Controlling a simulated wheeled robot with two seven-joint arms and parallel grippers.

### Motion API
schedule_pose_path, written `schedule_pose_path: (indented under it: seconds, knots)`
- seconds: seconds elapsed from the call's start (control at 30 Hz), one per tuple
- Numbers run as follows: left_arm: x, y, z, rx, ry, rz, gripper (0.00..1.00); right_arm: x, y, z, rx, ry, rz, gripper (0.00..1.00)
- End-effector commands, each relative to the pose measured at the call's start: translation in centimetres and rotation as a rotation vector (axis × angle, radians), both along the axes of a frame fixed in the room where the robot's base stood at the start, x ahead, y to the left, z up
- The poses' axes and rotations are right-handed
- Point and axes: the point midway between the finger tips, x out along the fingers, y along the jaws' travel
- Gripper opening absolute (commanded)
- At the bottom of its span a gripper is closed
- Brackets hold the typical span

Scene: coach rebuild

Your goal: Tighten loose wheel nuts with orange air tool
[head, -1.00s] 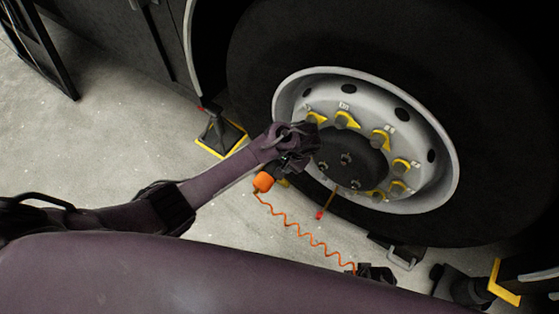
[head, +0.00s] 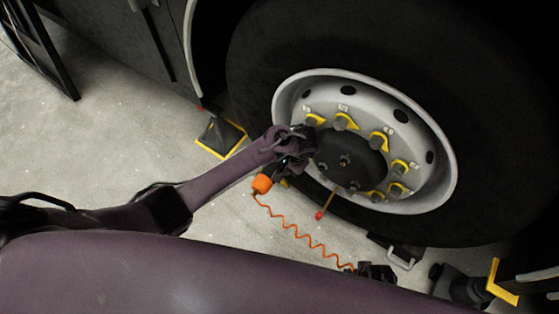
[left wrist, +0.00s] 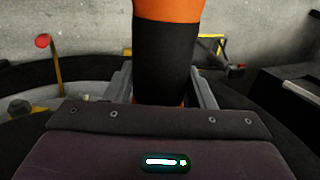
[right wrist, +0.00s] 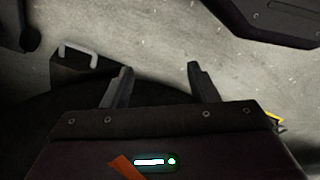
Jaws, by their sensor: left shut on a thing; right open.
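The orange air tool (head: 262,184) is in my left gripper (head: 295,155), beside the left side of the wheel hub. In the left wrist view the tool's black grip (left wrist: 165,60) sits between the two fingers, with orange above and below it. The tool's nose is hidden by my arm in the head view. The wheel (head: 290,95) has a ring of nuts with yellow pointer tags (head: 379,139) around a dark hub. Which nuts are loose I cannot tell. My right gripper (right wrist: 160,80) is open and empty, over the floor.
A coiled orange hose (head: 305,238) runs from the tool toward the lower middle. A red-tipped rod (head: 320,215) stands out in front of the wheel. Yellow-edged black stands are on the floor left (head: 220,137) and right (head: 503,283) of the wheel. Open floor lies at left.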

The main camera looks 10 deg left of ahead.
Motion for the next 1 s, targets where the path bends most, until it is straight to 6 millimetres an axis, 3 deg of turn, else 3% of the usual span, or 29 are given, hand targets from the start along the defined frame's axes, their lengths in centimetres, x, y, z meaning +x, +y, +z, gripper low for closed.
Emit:
schedule_pose_path:
  seconds: [1.0]
  knots:
    - [-2.6, 1.0, 0.2, 0.005, 0.002, 0.0, 0.0, -3.8, -1.6, -3.8, -0.012, -0.006, -0.013, 0.54]
